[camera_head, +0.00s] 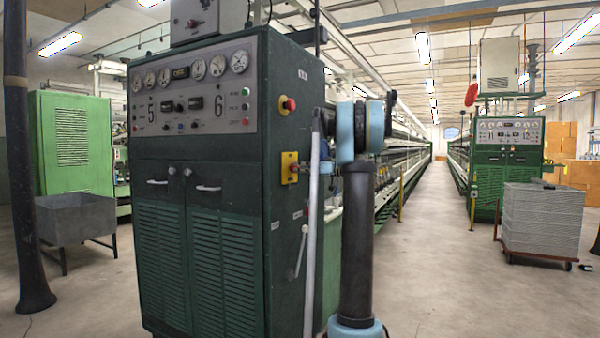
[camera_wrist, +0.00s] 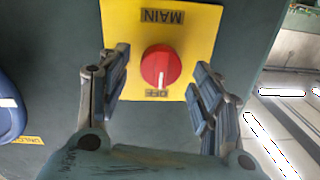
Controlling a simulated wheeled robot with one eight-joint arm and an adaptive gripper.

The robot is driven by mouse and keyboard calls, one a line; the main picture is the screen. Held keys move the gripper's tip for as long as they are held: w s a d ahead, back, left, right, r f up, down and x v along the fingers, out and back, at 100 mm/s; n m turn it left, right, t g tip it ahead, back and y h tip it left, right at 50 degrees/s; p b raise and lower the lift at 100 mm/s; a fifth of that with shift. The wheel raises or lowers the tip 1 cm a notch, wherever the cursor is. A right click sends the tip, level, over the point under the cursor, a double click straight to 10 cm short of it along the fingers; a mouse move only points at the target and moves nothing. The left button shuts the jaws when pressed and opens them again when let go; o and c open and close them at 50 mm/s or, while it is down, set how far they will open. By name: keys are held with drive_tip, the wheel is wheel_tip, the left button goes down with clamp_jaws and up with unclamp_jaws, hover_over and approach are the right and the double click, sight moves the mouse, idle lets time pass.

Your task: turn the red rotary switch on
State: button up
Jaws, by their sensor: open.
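The red rotary switch (camera_wrist: 160,66) is a round knob on a yellow plate (camera_wrist: 120,18) marked MAIN and OFF, upside down in the wrist view. Its white mark points towards the OFF label. In the head view the red switch (camera_head: 293,168) sits on the side of the dark green cabinet. My gripper (camera_wrist: 159,58) is open, with one finger on each side of the knob in the wrist view. Gaps show between the fingers and the knob, and nothing is held. In the head view my arm stands to the right of the switch, and the fingers cannot be made out clearly.
The dark green cabinet (camera_head: 290,230) has gauges on its front. A red button (camera_head: 289,104) on a yellow base sits above the switch. A pale upright pole (camera_head: 312,230) stands near the cabinet's side. The aisle floor (camera_head: 430,270) to the right is clear.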

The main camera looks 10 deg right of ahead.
drive_tip(key=shift+w+a, duration=0.4)
drive_tip(key=shift+a, duration=0.2)
drive_tip(key=shift+c, duration=0.3)
drive_tip(key=c, duration=1)
drive_tip(key=shift+m, duration=0.5)
drive_tip(key=m, duration=0.8)
drive_tip(key=m+t, duration=0.1)
drive_tip(key=m, duration=0.8)
drive_tip(key=shift+f+m, duration=0.2)
drive_tip(key=shift+m, duration=0.1)
